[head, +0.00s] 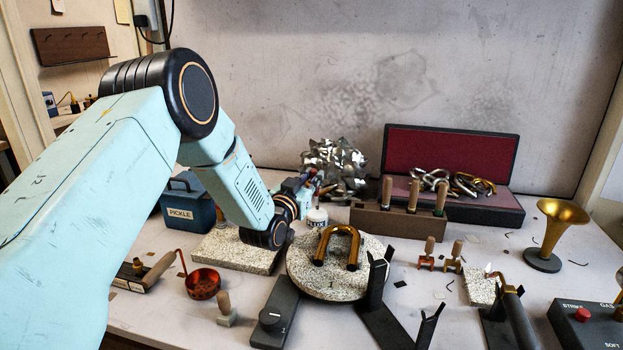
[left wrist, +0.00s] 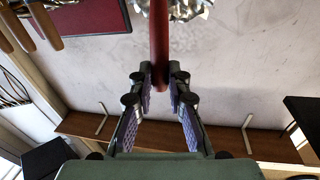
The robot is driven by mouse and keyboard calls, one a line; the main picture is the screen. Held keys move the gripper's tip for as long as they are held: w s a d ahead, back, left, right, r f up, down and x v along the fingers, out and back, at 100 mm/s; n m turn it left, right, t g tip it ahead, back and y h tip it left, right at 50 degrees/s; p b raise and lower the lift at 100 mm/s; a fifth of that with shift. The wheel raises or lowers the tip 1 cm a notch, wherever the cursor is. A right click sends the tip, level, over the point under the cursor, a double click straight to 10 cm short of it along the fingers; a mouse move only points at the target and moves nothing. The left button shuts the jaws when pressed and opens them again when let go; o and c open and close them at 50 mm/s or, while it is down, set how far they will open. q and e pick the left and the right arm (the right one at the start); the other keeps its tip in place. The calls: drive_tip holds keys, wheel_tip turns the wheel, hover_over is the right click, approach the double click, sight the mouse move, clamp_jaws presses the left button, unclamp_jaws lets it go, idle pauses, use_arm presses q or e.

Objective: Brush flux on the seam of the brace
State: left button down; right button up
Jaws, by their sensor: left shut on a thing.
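My left gripper (head: 300,190) is above the back of the bench, behind the round speckled soldering board (head: 328,288). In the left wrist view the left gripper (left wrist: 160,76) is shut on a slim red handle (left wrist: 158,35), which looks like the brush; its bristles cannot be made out. A small white pot (head: 316,218) with a dark top stands just below the gripper and may hold flux. A brass U-shaped tube (head: 341,236) stands on the round board. My right gripper is not in view.
A blue PICKLE box (head: 188,204) and a copper ladle (head: 202,284) are at left. Dark forked stands (head: 377,285), a torch (head: 520,318) and a brass horn (head: 562,215) are at right.

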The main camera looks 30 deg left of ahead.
use_arm(q)
drive_tip(key=shift+s, duration=0.1)
drive_tip(key=shift+f, duration=0.2)
idle(0.4)
drive_tip(key=shift+f+b, duration=0.4)
drive_tip(key=shift+b, duration=0.1)
idle(0.7)
drive_tip(key=shift+r+p, duration=0.75)
drive_tip(key=shift+r, duration=0.1)
wheel_tip(320, 180, up, 6)
drive_tip(key=p, duration=0.4)
drive_tip(key=shift+f, duration=0.35)
